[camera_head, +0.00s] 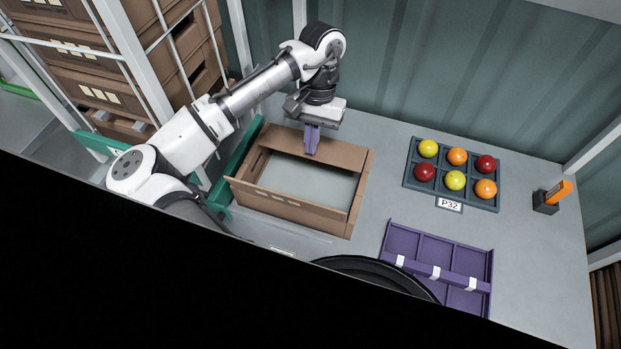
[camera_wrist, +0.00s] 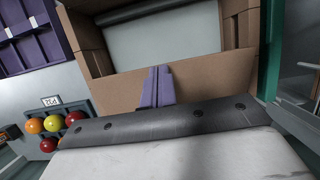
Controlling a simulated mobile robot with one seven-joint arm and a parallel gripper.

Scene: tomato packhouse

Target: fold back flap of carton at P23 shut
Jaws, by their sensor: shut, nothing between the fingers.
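The brown carton (camera_head: 290,207) stands on the grey table with its top open and a pale grey surface showing inside. Its back flap (camera_head: 341,155) runs along the far side; I cannot tell its exact angle. It shows as a broad brown panel in the wrist view (camera_wrist: 205,82). My gripper (camera_head: 312,143) points down at this back side, with its purple fingers together and empty. In the wrist view the fingers (camera_wrist: 152,88) overlap the panel; contact is unclear. The P23 label cannot be read.
A dark tray (camera_head: 407,171) labelled P32 holds several red, yellow and orange balls to the right. A purple divided tray (camera_head: 437,240) lies in front of it. An orange-handled item (camera_head: 558,192) stands farther right. A green rail (camera_head: 237,157) borders the carton's left side.

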